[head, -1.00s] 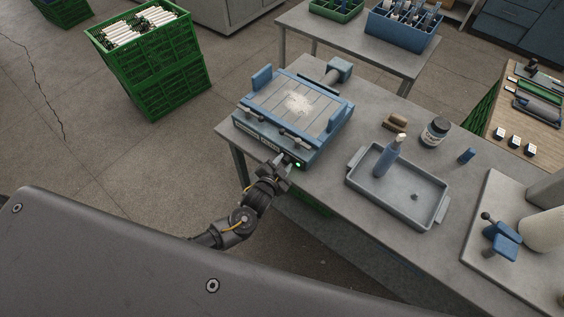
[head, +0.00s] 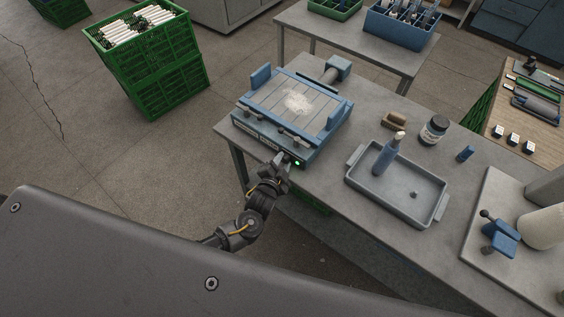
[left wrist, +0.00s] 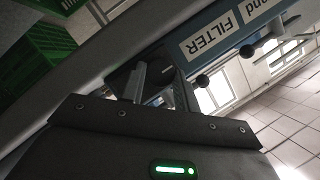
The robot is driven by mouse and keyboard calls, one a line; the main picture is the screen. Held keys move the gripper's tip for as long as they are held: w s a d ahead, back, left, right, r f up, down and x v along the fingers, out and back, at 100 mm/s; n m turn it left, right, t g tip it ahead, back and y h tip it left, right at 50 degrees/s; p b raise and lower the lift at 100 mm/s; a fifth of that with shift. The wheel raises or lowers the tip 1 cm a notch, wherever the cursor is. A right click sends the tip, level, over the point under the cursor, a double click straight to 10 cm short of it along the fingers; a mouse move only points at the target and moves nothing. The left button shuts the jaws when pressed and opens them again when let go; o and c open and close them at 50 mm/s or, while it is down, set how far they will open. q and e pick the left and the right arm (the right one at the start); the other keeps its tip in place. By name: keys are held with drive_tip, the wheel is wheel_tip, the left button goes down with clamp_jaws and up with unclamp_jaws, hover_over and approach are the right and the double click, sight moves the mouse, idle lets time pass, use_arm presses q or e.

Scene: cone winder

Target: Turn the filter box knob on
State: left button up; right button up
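The blue filter box (head: 292,108) stands on the left end of the grey workbench, with pale dust on its slatted top. My left gripper (head: 281,160) is at the box's front face, just left of that light. In the left wrist view, a FILTER label (left wrist: 210,35) and two dark round-ended parts (left wrist: 225,65) show on the front. The gripper's fingers (left wrist: 157,84) are apart, close to the face; I cannot make out the knob or any contact with it. My right gripper is not in view.
A grey tray (head: 402,198) with a blue-grey bottle (head: 387,157) stands to the right, with a jar (head: 434,130) and a brown block (head: 395,119) behind it. Stacked green crates (head: 152,65) stand on the floor at left. The floor left of the bench is open.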

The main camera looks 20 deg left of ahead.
use_arm(q)
drive_tip(key=shift+o, duration=0.8)
drive_tip(key=shift+s, duration=0.25)
drive_tip(key=b+v, duration=0.1)
drive_tip(key=v, duration=0.9)
drive_tip(key=shift+r, duration=0.2)
drive_tip(key=shift+s, duration=0.1)
